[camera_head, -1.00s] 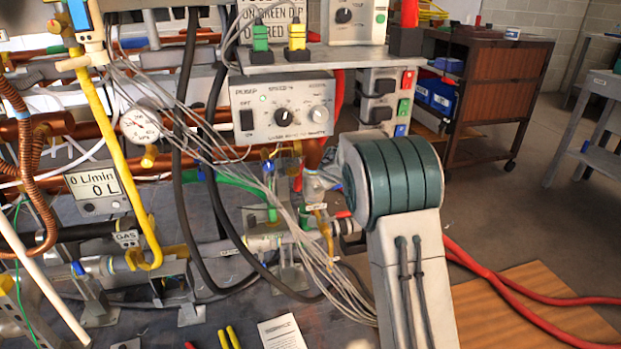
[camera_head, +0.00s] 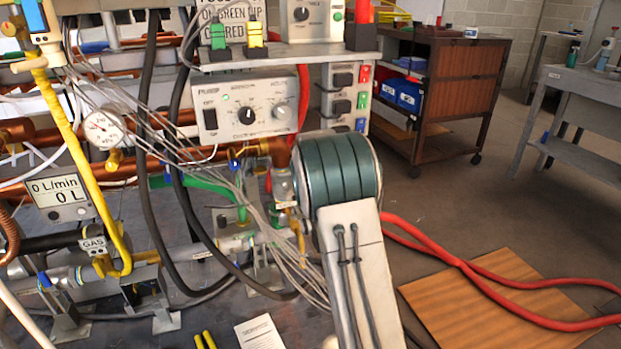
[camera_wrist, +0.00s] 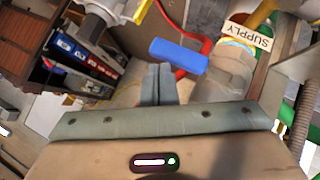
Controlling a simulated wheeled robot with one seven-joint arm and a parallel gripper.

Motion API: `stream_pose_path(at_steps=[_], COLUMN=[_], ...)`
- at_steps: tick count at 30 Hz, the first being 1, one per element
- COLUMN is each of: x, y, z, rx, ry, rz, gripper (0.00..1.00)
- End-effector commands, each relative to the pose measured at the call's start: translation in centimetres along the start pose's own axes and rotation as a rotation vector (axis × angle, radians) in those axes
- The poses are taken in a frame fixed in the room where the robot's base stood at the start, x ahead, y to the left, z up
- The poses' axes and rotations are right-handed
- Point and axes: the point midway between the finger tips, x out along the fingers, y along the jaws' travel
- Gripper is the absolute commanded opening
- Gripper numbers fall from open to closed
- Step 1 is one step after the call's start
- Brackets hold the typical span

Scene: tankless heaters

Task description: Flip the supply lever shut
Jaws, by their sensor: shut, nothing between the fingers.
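The supply lever (camera_wrist: 180,56) has a blue handle. In the wrist view it lies nearly level across the upper middle, beside a grey pipe fitting (camera_wrist: 232,72) and a tag reading SUPPLY (camera_wrist: 248,36). My gripper (camera_wrist: 161,68) is shut and empty. Its fingertips are just below the left part of the blue handle in the picture; I cannot tell if they touch it. In the head view my own arm hides the gripper, and I cannot pick out the supply lever with certainty.
A control box with knobs (camera_head: 250,106) and a pressure gauge (camera_head: 103,127) are left of my arm. Thin grey cables and black hoses hang before the pipes. Red hoses (camera_head: 455,262) cross the floor near a wooden board (camera_head: 480,297). A brown cabinet (camera_head: 462,85) stands behind.

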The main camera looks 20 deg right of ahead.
Motion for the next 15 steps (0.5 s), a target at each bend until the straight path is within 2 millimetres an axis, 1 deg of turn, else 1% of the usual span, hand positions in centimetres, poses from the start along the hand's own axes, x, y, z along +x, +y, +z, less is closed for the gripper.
stream_pose_path(at_steps=[1,4,8,11,15], x=[0.2,0.1,-0.6,-2.0,-4.9], y=[0.0,-0.1,-0.2,-0.2,-0.3], z=[0.4,0.4,0.2,0.1,-0.2], rx=[-0.001,-0.001,-0.003,-0.003,-0.003], ry=[-0.008,-0.008,-0.007,-0.004,0.001], rz=[0.001,0.000,0.000,-0.001,-0.002], gripper=[0.00,0.00,0.00,0.00,0.00])
